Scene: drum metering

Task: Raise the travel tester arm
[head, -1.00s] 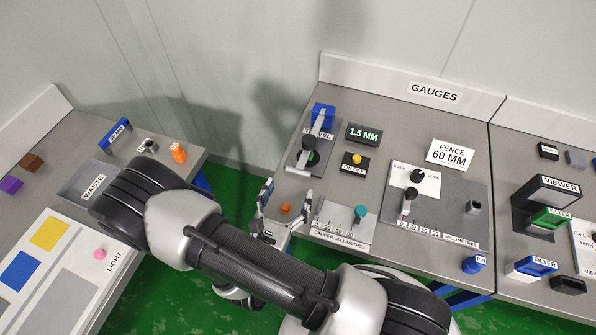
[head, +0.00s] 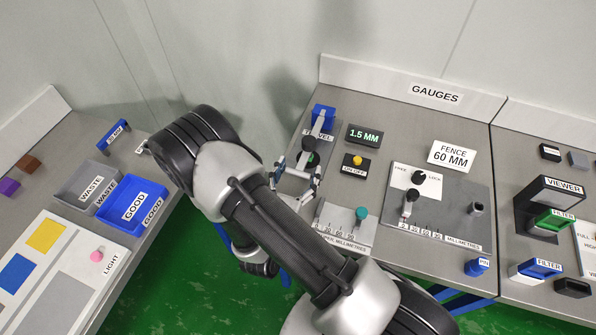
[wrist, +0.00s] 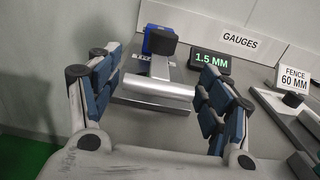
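The travel tester stands at the left end of the gauges bench. It has a blue block (head: 323,116) at the back and a grey arm (head: 318,128) sloping forward from it, with black round parts near its front. In the wrist view the blue block (wrist: 158,41) stands behind a black cylinder (wrist: 162,36), and a silver crosswise bar (wrist: 158,88) lies between and just beyond my fingers. My gripper (head: 297,174) is open and empty at the front of the tester. It also shows in the wrist view (wrist: 155,90), fingers wide apart. I cannot tell whether they touch it.
A 1.5 MM display (head: 365,135) and a yellow on/off button (head: 357,160) stand right of the tester. A caliper plate (head: 345,228) with a teal knob lies close to the right of my gripper. The fence gauge (head: 435,208) is farther right. The good tray (head: 134,222) is at left.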

